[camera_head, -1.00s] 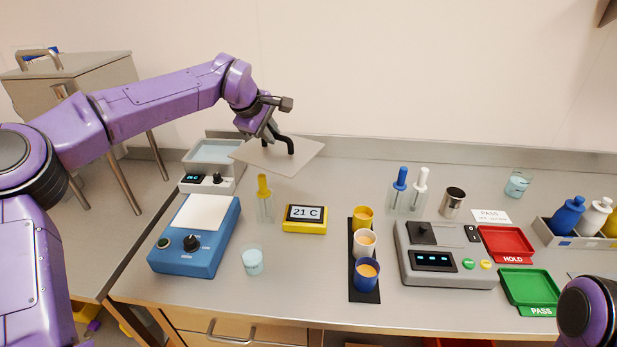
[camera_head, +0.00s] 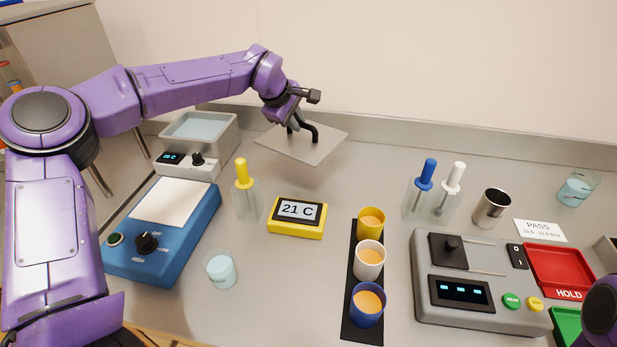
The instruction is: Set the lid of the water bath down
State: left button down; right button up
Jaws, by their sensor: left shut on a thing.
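The water bath (camera_head: 197,153) stands at the back left, a grey box with a dial and a small display. Its top is open and pale blue water shows inside. The lid (camera_head: 318,148), a flat grey plate, is to the right of the bath near the back wall. My left gripper (camera_head: 301,132) is shut on the lid's handle, which the fingers mostly hide. I cannot tell whether the lid touches the bench. Part of my right arm shows at the lower right edge; its gripper is out of view.
A yellow-topped holder (camera_head: 245,195) and a yellow thermometer (camera_head: 298,216) stand in front of the lid. A blue stirrer unit (camera_head: 165,232) is at left. Cups on a black strip (camera_head: 352,300) and a grey meter (camera_head: 470,285) are further right. Bench right of the lid is clear.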

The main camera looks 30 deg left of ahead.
aim_at(287, 144)
pick_arm(q)
jog(key=f, duration=0.7)
jog(key=f+p, duration=0.1)
jog(key=f, duration=0.3)
jog(key=shift+w, duration=0.25)
jog(key=shift+s, duration=0.1)
jog(key=c, duration=1.1)
grip_release()
jog(key=shift+f, duration=0.15)
jog(key=shift+r, duration=0.25)
jog(key=b+v, duration=0.1)
jog(key=v, duration=1.1)
